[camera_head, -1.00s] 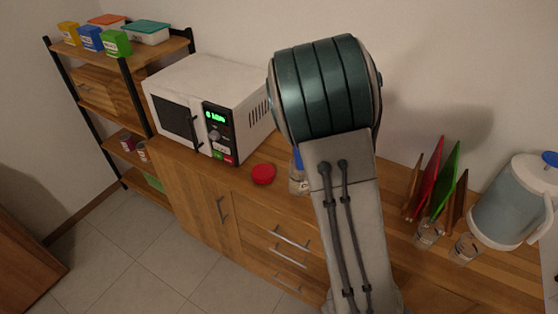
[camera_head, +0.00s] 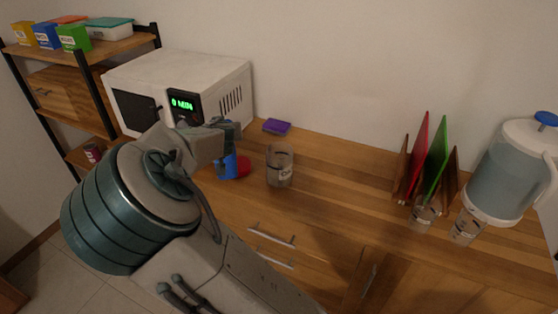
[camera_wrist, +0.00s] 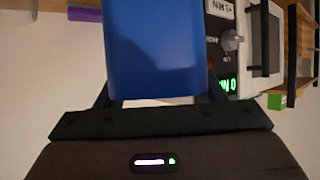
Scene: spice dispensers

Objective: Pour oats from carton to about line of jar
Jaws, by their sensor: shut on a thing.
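The clear jar (camera_head: 279,172) stands upright on the counter, with a dark marking on its side; its fill level is too small to read. My gripper (camera_head: 226,152) is left of the jar and shut on a blue carton (camera_head: 230,168). The carton is above the counter, apart from the jar, its lower part in front of a red lid (camera_head: 244,167). In the wrist view the blue carton (camera_wrist: 154,50) fills the middle between the fingers. Its opening and contents are not visible, and I cannot tell its exact tilt.
A white microwave (camera_head: 215,75) stands behind my gripper. A purple block (camera_head: 277,127) lies behind the jar. Glasses (camera_head: 421,217), upright boards (camera_head: 437,168) and a pitcher (camera_head: 503,175) stand at the right. The counter between jar and boards is clear.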

